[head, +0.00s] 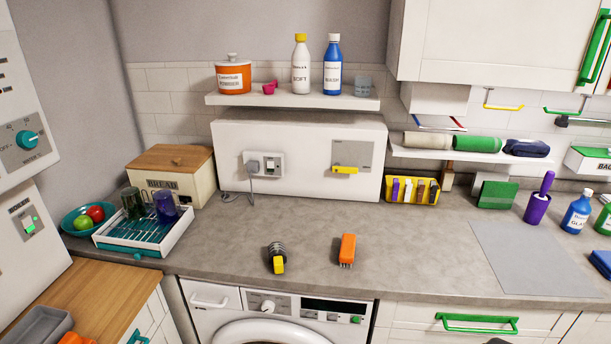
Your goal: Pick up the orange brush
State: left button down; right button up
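The orange brush (347,249) lies on the grey countertop above the washing machine, near the middle of the head view. It points roughly front to back, with its bristles at the near end. Nothing touches it. Neither of my grippers shows in the head view.
A dark coiled item with a yellow end (278,258) lies left of the brush. A yellow bin (412,190) stands behind. The counter around the brush is clear, with a grey mat (530,260) to the right.

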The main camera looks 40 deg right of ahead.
aim_at(349, 242)
jog(key=z, duration=1.6)
jog(key=i+l, duration=0.15)
jog(key=l, duration=0.15)
jog(key=i+l+u, duration=0.25)
jog(key=l, duration=0.15)
jog(key=l+u, duration=0.3)
jog(key=l, duration=0.15)
jog(key=i+l+u, duration=0.1)
jog(key=l+u, duration=0.15)
jog(key=l, duration=0.2)
